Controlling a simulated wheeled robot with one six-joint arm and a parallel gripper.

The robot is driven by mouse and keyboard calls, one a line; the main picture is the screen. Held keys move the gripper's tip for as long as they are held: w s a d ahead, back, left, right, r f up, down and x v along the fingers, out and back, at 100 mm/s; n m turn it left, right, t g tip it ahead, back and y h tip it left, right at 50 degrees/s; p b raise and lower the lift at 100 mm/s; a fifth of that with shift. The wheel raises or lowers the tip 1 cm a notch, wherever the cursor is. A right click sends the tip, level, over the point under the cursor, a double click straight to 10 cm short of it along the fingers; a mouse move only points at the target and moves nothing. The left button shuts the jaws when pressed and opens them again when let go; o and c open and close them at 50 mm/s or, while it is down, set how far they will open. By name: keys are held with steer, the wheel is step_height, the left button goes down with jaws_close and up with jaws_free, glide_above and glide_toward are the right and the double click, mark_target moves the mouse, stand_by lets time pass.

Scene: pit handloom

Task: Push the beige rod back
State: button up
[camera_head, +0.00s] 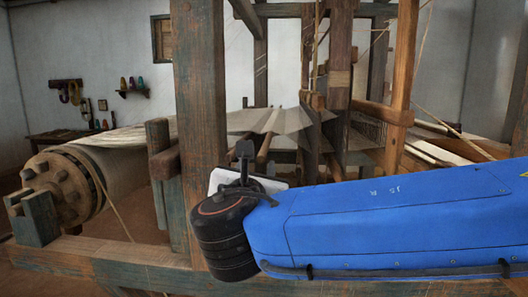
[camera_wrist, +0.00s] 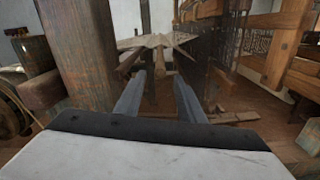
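My gripper (camera_wrist: 158,92) is open in the wrist view, with its two dark fingers apart and nothing clearly held between them. They point into the loom, toward the pale fan of warp threads (camera_wrist: 158,42). In the head view my gripper (camera_head: 245,160) is near the middle, just right of the thick front post, and its fingers are small and partly hidden. I cannot pick out the beige rod with certainty. A brown wooden bar (camera_head: 265,150) slopes under the warp fan (camera_head: 270,121) beyond my gripper. A thin upright tan rod (camera_head: 316,45) stands farther back.
A thick wooden post (camera_head: 200,110) stands close left of my gripper; it fills the left of the wrist view (camera_wrist: 80,52). A large cloth roller (camera_head: 110,172) lies at left. A low front beam (camera_head: 110,262) crosses below. Loom frames (camera_wrist: 275,55) crowd the right.

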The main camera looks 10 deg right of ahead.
mark_target(263, 151)
steer(key=x, duration=1.3)
steer(key=shift+w+d, duration=0.1)
steer(key=shift+w, duration=0.2)
steer(key=shift+c, duration=0.6)
jaws_close()
